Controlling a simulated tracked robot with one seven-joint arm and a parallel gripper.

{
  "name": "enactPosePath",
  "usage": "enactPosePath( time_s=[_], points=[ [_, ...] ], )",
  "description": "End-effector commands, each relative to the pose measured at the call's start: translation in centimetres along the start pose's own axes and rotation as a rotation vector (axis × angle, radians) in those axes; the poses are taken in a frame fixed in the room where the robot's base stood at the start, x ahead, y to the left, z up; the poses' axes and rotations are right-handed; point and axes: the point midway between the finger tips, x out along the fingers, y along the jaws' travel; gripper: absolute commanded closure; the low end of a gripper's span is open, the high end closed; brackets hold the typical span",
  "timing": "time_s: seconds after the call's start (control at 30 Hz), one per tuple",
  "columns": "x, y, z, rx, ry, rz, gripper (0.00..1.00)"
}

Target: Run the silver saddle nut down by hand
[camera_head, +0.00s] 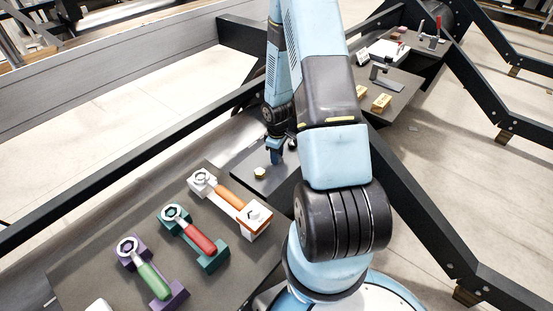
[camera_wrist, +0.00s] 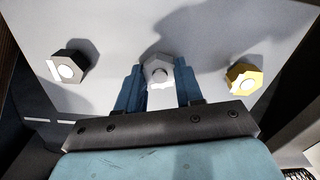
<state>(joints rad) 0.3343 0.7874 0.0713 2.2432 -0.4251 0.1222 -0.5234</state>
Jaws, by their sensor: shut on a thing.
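In the head view my gripper (camera_head: 275,160) points down at the small dark plate (camera_head: 250,160), and the silver nut is hidden there. A yellow nut (camera_wrist: 243,78) stands to the right in the wrist view and also shows in the head view (camera_head: 260,173). A dark nut (camera_wrist: 68,67) stands to the left.
Wrenches with orange (camera_head: 230,198), red (camera_head: 198,238) and green (camera_head: 153,280) handles rest in coloured holders on the near dark bench. Yellow blocks (camera_head: 381,103) and other items lie beyond my arm. Black rails (camera_head: 440,230) run along both sides.

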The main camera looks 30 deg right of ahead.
Motion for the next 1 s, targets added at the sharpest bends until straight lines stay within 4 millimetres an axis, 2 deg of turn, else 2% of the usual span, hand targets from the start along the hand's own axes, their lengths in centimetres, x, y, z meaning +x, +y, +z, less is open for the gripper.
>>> enactPosePath(
  time_s=[0.2,0.4,0.53,0.83,1.0],
  points=[
    [0.07,-0.06,0.12,0.409,-0.004,-0.001,0.91],
    [0.10,-0.06,0.15,0.726,-0.004,-0.001,0.91],
    [0.11,-0.07,0.15,0.800,-0.004,-0.001,0.91],
    [0.12,-0.09,0.15,0.818,-0.004,-0.001,0.91],
    [0.15,-0.12,0.13,1.055,-0.005,-0.001,0.91]
  ],
)
